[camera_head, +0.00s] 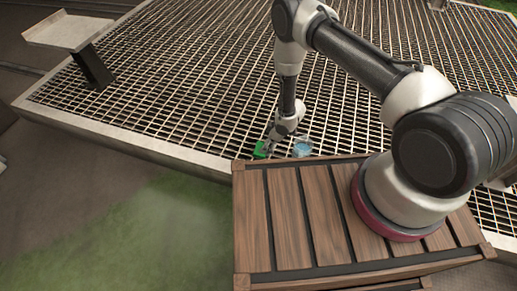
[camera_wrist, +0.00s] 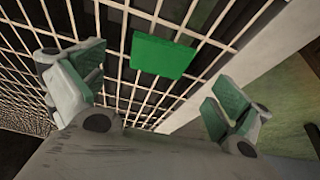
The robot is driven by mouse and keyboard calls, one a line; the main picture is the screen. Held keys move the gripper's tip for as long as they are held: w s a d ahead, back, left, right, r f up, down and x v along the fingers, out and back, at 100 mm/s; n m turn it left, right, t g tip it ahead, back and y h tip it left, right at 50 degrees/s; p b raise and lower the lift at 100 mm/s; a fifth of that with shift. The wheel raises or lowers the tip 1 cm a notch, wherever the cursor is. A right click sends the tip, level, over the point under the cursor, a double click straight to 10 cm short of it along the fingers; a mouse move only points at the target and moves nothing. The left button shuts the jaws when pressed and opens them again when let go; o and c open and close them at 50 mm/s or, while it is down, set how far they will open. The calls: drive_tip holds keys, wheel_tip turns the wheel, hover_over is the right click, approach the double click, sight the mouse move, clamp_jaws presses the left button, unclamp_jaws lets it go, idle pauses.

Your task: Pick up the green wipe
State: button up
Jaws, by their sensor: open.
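The green wipe (camera_wrist: 162,56) is a flat, bright green rectangle on the metal grating in the wrist view. It lies between and a little beyond my gripper's two spread fingers. My gripper (camera_wrist: 155,88) is open, with grey-green pads and nothing between them. In the head view, the green wipe (camera_head: 260,149) shows near the grating's front edge. My gripper (camera_head: 270,142) is right beside it there and partly covers it. I cannot tell whether the fingers touch the wipe.
A small container with blue in it (camera_head: 302,148) stands just right of my gripper. The wooden slatted platform (camera_head: 289,220) carries my arm. The grating (camera_head: 180,110) is mostly clear. A pale tray on a dark post (camera_head: 70,32) stands at the far left.

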sight(259, 144)
drive_tip(key=x, duration=0.5)
drive_tip(key=shift+a+f, duration=0.1)
drive_tip(key=shift+a, duration=0.1)
drive_tip(key=shift+s, duration=0.1)
drive_tip(key=c, duration=0.8)
